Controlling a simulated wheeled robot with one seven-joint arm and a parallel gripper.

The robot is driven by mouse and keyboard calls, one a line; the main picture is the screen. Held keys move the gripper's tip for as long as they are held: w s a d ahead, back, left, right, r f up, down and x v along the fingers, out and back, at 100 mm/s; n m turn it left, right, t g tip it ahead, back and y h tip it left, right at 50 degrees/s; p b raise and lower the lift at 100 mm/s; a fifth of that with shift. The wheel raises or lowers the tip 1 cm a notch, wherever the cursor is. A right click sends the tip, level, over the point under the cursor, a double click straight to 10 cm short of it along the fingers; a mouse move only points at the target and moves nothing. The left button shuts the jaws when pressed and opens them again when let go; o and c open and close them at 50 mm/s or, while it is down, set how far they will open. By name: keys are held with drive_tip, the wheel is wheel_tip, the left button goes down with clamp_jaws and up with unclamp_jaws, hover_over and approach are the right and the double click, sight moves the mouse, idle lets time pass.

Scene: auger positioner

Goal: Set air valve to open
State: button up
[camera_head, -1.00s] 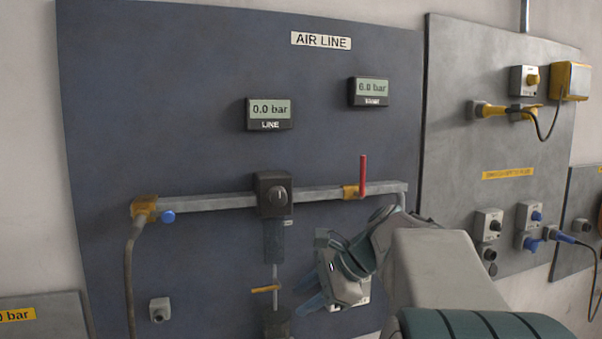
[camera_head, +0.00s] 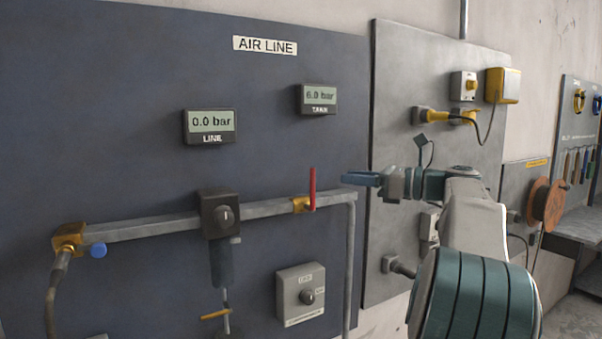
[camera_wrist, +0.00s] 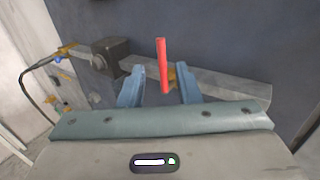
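The air valve's red lever (camera_head: 312,188) stands upright, across the grey pipe, on a brass valve body (camera_head: 300,204). My gripper (camera_head: 352,179) is to the right of the lever and apart from it in the head view, pointing left. In the wrist view my gripper (camera_wrist: 159,68) is open and empty, with two blue fingers spread. The red lever (camera_wrist: 162,60) appears in line with the gap between them, beyond the fingertips. The LINE display (camera_head: 211,124) reads 0.0 bar. The TANK display (camera_head: 319,98) reads 6.0 bar.
A black regulator block (camera_head: 220,212) sits on the grey pipe (camera_head: 155,227) left of the valve. A grey box with a knob (camera_head: 301,295) is below the valve. A vertical pipe (camera_head: 350,265) drops at the right. Another panel with yellow plugs (camera_head: 437,115) stands behind my arm.

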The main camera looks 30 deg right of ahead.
drive_tip(key=p, duration=0.2)
hover_over(312, 206)
drive_tip(key=shift+w+d, duration=0.25)
drive_tip(key=shift+w, duration=0.05)
